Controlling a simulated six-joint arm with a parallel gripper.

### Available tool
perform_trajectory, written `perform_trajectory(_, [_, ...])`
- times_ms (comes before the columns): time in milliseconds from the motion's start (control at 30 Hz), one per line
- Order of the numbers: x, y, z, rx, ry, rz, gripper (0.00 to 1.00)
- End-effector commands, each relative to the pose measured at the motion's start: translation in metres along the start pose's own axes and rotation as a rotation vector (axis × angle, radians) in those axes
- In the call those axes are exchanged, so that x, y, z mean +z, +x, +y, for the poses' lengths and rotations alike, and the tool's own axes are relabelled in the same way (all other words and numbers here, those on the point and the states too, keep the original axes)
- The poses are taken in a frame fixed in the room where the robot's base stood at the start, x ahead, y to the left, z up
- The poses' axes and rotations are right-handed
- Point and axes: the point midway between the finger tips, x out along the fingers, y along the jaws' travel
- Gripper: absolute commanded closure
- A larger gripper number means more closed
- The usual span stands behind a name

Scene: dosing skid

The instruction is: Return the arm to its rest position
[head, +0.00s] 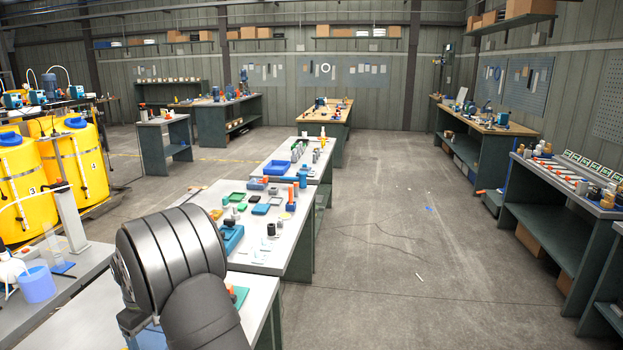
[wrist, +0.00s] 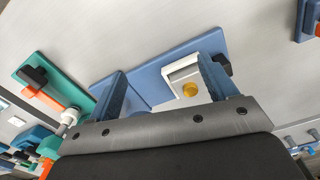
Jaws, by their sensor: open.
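In the wrist view my gripper (wrist: 160,74) is open, with its two blue-grey fingers spread apart over a blue plate (wrist: 150,58) on a pale bench top. A white block with a yellow round button (wrist: 190,89) shows between the fingers, close to the right one. I cannot tell whether that finger touches it. A black part (wrist: 222,63) shows just beyond the right finger. No object is visibly held. In the head view my large grey arm link fills the lower left over the near bench (head: 85,318). My gripper is hidden there.
Left of the fingers, a green plate (wrist: 62,84) carries an orange-handled valve (wrist: 42,97). Another blue fixture (wrist: 308,20) is at upper right. Benches with small parts (head: 268,255) stand beyond my arm. Yellow tanks (head: 88,165) stand left. The floor aisle (head: 400,230) is largely clear.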

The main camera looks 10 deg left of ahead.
Motion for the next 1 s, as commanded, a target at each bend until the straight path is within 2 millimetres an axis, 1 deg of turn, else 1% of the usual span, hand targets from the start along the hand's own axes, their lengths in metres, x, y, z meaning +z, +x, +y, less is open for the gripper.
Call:
perform_trajectory(33, [0.010, -0.001, 0.005, 0.000, 0.025, 0.000, 0.22])
perform_trajectory(100, [0.024, -0.002, 0.010, 0.000, 0.059, 0.000, 0.22])
perform_trajectory(467, [0.089, 0.000, 0.041, 0.000, 0.233, 0.000, 0.22])
perform_trajectory(700, [0.129, 0.006, 0.062, 0.000, 0.347, 0.000, 0.22])
perform_trajectory(900, [0.150, 0.013, 0.077, -0.001, 0.414, -0.001, 0.22])
perform_trajectory(1000, [0.156, 0.015, 0.081, 0.000, 0.430, 0.000, 0.22])
